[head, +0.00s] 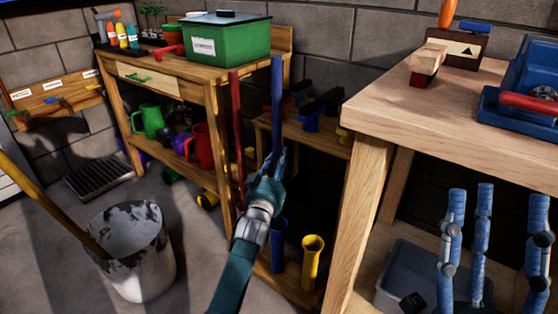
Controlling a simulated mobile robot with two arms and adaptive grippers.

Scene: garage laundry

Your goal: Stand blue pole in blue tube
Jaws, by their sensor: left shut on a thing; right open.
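The blue pole (277,95) stands nearly upright, its upper part rising above my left gripper (277,163). That gripper is shut on the pole; its fingers and wrist hide the pole's lower part. The blue tube (279,250) stands upright on the low shelf, below the gripper and partly behind my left arm. I cannot tell whether the pole's lower end is above, beside or inside the tube. My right gripper (495,195) is at the lower right, open and empty, with its blue fingers pointing up.
A yellow tube (312,265) stands right of the blue one. A red pole (237,130) stands close on the left. The wooden workbench (460,110) edges the right side. A white bucket (140,262) stands on the floor at left. A green box (225,42) sits on the back bench.

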